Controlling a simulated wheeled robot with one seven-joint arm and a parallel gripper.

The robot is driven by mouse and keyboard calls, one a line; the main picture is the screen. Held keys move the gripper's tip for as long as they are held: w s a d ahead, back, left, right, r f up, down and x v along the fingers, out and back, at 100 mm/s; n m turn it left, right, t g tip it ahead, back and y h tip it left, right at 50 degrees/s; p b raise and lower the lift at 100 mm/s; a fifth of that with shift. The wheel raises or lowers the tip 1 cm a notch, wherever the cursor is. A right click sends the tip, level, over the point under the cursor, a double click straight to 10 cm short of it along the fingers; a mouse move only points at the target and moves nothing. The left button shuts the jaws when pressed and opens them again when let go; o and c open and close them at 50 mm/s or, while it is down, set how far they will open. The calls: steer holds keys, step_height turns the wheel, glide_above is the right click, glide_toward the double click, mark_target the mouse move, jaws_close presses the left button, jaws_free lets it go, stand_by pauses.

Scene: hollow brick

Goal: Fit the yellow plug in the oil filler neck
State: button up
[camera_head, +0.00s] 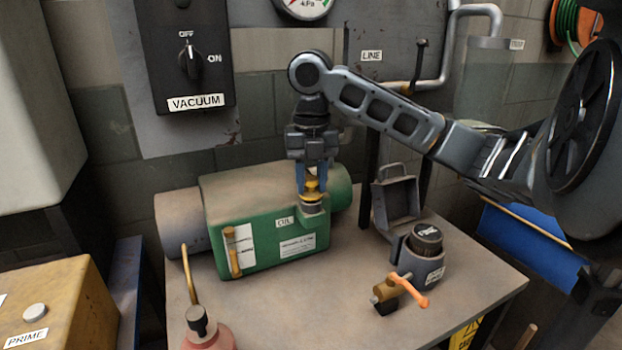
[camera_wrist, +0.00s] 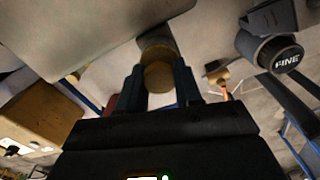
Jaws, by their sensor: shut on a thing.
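The yellow plug (camera_head: 312,186) is held between the fingers of my gripper (camera_head: 311,178), which points straight down. My fingers hide the plug's sides.
A grey FINE filter pot (camera_head: 420,258) with a black cap and an orange-handled valve (camera_head: 405,288) stand right of the pump. A red oil can (camera_head: 208,335) with a brass spout is at the front left. Bare tabletop (camera_head: 330,300) lies in front of the pump.

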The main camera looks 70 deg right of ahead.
steer(key=shift+f, duration=0.2)
steer(key=o, duration=1.1)
